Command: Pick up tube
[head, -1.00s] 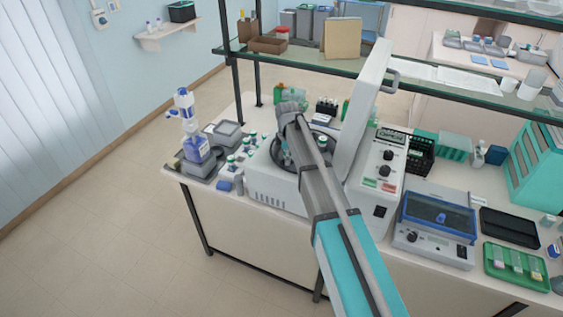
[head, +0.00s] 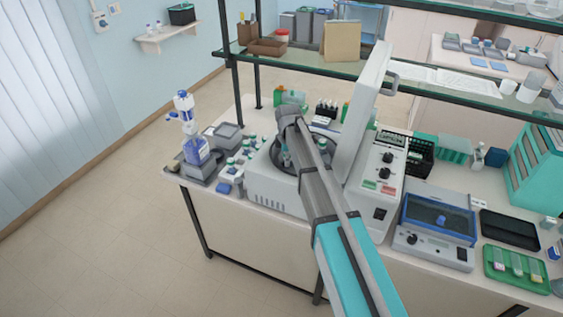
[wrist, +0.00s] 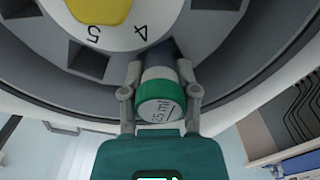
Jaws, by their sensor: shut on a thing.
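In the head view my gripper (head: 286,158) is over the open bowl of the white centrifuge (head: 270,192), and my arm partly hides the bowl.
The raised centrifuge lid (head: 366,110) stands close to the right of my arm. Green-capped tubes (head: 232,163) stand left of the centrifuge. A glass shelf (head: 430,88) runs above the back of the bench. A blue-lidded device (head: 437,218) is at the right.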

